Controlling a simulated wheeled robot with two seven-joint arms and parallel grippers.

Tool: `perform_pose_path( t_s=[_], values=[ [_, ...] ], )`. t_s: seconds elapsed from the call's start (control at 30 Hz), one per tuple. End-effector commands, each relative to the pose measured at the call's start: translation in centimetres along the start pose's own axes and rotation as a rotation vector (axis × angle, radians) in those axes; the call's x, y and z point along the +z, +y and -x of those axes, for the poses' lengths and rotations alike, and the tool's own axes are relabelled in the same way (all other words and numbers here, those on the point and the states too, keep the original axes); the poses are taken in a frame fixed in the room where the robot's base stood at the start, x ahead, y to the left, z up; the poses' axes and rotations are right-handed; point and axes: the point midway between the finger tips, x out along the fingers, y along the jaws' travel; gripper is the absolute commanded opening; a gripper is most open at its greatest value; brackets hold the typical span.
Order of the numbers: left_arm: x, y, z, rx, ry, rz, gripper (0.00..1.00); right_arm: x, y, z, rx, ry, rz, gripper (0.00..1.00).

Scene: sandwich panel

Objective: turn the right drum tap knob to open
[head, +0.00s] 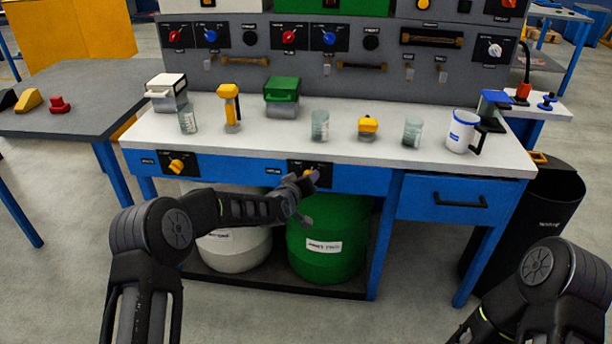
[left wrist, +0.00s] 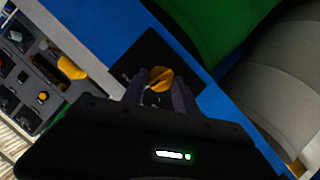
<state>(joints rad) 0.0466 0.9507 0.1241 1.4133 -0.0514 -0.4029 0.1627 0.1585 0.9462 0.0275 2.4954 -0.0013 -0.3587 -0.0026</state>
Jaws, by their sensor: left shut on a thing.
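The right drum tap knob (head: 308,171) is on a black plate on the blue front rail, above the green drum (head: 330,240). My left gripper (head: 312,180) is at this knob and hides most of it in the head view. In the left wrist view the yellow-orange knob (left wrist: 160,78) sits between the two fingers, and the gripper (left wrist: 160,95) is shut on it. The left drum tap knob (head: 177,165) is yellow, on its own black plate, above the white drum (head: 235,248). My right gripper is out of view; only part of that arm shows at the lower right.
The white worktop (head: 270,145) above the rail holds several jars, a white mug (head: 463,130) and a green-lidded container (head: 282,97). A drawer handle (head: 460,201) juts out to the right. A black bin (head: 545,215) stands beyond it. The floor in front is clear.

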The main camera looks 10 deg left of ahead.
Motion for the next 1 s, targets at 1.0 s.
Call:
perform_pose_path(
  t_s=[1.0],
  values=[
    [0.2,0.5,-0.1,-0.223,0.000,-0.538,0.00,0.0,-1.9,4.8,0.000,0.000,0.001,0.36]
  ],
)
